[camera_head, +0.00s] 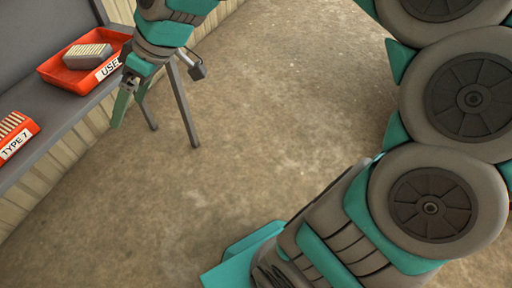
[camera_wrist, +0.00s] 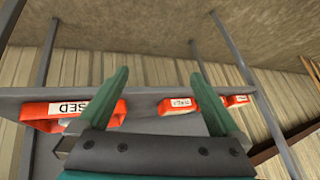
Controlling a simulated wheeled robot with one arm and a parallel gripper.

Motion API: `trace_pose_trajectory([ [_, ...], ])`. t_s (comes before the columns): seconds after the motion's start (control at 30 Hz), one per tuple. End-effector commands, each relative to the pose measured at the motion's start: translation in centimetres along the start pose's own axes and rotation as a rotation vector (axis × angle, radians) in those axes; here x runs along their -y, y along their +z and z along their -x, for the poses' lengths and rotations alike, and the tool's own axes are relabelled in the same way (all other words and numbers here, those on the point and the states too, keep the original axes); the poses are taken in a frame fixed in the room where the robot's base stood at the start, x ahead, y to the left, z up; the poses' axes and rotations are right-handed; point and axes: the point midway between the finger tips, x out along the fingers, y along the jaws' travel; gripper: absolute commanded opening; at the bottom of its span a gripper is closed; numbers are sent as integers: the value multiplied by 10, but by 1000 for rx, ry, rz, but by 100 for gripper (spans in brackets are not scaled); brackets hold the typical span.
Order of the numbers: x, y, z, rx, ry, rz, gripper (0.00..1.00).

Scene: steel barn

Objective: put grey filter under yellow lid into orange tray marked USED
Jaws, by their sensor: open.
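The orange tray (camera_head: 62,73) with a white label reading "USE", its end hidden by my gripper, stands on a grey bench at the upper left of the head view. A pale grey ribbed filter (camera_head: 88,52) lies tilted in it. In the wrist view the tray (camera_wrist: 38,112) shows at left, its USED label upside down. My gripper (camera_head: 132,98) is open, to the right of the tray and beside the bench's front edge. In the wrist view nothing is between its fingers (camera_wrist: 159,74). No yellow lid is in view.
An orange box marked TYPE 7 (camera_head: 16,142), holding ribbed pieces, stands on the grey bench (camera_head: 55,115) nearer the left edge. More labelled orange containers (camera_wrist: 180,106) show along the bench in the wrist view. Grey posts (camera_head: 184,105) stand behind my gripper. The concrete floor (camera_head: 260,120) is clear.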

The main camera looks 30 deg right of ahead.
Motion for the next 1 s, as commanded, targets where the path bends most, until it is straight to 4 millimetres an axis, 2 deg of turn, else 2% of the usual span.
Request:
trace_pose_trajectory([
  [0.03, 13, 38, -3, 93, 37, -73, 100],
  [0.2, 37, 168, 1, 369, 205, -418, 100],
  [0.3, 47, 228, 9, 476, 300, -609, 100],
  [0.4, 55, 267, 17, 537, 369, -747, 100],
  [0.5, 59, 286, 21, 564, 406, -821, 100],
  [0.57, 60, 290, 22, 569, 414, -838, 100],
  [1.0, 60, 289, 22, 569, 412, -838, 100],
])
